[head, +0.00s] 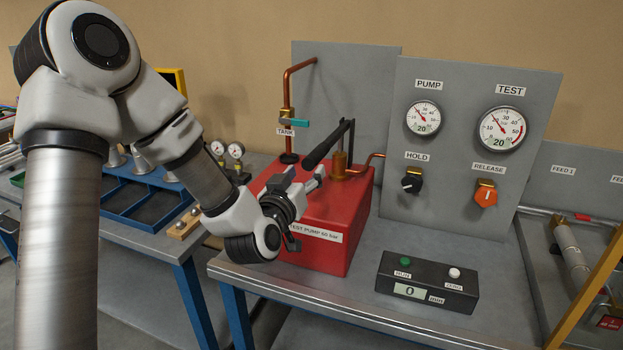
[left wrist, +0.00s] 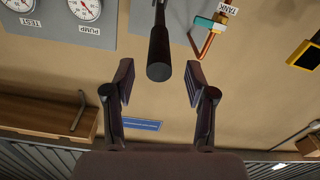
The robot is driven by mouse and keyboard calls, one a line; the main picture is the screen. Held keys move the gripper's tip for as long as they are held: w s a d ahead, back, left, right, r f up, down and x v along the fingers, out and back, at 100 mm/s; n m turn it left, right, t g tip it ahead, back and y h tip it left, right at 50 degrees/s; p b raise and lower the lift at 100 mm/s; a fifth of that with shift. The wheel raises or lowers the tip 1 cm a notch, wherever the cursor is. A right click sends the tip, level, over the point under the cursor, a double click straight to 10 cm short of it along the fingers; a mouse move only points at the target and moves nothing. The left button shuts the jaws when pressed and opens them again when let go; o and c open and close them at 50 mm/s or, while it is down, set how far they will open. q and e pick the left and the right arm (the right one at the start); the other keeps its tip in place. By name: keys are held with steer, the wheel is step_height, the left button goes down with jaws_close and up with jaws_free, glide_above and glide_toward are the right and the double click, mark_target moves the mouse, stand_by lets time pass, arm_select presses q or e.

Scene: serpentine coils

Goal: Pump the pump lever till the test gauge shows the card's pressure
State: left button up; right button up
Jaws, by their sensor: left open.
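My left gripper (head: 303,176) is open just below the grip. In the left wrist view the end of the lever (left wrist: 160,58) lies between the open fingers (left wrist: 158,85), and I see no finger closed on it. The test gauge (head: 501,129) and pump gauge (head: 423,119) have needles pointing up and left; their exact readings are too small to tell. I cannot make out a pressure card.
The black HOLD knob (head: 411,183) and orange RELEASE knob (head: 486,194) sit on the grey panel. A black box with a display (head: 411,291) reading 0 stands at the bench front. A copper pipe with a teal-handled valve (head: 293,123) rises behind the pump. A blue tray (head: 130,214) is at left.

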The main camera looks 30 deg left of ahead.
mark_target(316, 158)
arm_select(q)
steer(key=p+x, duration=0.1)
steer(key=x, duration=0.1)
steer(key=p+x, duration=0.1)
steer(key=x, duration=0.1)
steer(key=p+x, duration=0.1)
steer(key=x, duration=0.2)
steer(key=shift+r, duration=0.25)
steer(key=shift+w+a, duration=0.1)
steer(key=shift+w, duration=0.15)
steer(key=shift+s, duration=0.1)
jaws_close()
step_height(316, 158, down, 3)
steer(key=t+b, duration=0.1)
steer(key=b, duration=0.3)
steer(key=shift+r+b, duration=0.2)
steer(key=shift+b, duration=0.2)
